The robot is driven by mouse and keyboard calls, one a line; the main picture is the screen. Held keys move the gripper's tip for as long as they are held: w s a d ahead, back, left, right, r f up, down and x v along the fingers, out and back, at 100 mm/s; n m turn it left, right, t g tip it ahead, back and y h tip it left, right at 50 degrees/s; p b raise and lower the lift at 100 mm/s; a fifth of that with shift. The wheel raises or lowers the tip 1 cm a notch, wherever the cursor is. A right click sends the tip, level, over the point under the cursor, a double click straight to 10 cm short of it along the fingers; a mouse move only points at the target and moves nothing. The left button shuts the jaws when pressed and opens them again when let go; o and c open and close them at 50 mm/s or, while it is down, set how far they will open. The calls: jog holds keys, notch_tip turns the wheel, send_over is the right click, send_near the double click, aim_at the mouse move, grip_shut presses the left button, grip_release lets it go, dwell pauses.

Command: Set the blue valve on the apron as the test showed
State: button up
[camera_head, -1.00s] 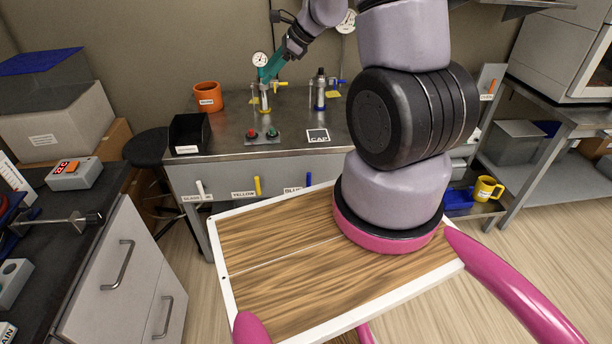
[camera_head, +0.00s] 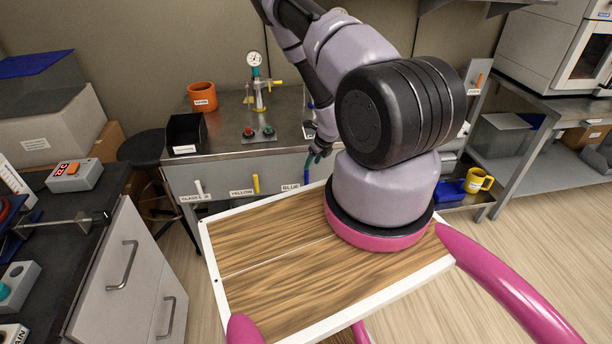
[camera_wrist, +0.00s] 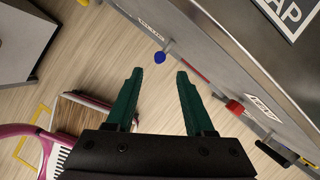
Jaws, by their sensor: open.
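The blue valve handle (camera_head: 307,174) stands upright on the front apron (camera_head: 225,180) of the steel bench, beside its BLUE label (camera_head: 290,188). My gripper (camera_head: 312,158) is just above the handle, partly screened by my own arm. In the wrist view the handle shows as a round blue end (camera_wrist: 159,57), lying between the lines of my two open green fingers (camera_wrist: 159,74) and slightly beyond their tips. I see no contact. A yellow handle (camera_head: 256,184) and a white handle (camera_head: 199,187) stand further left on the apron.
In the wrist view a red knob (camera_wrist: 235,107) is right of my fingers. My wooden tray top lies in front.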

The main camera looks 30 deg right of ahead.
aim_at(307, 183)
jog(key=x, duration=0.9)
grip_shut()
dwell(1.2)
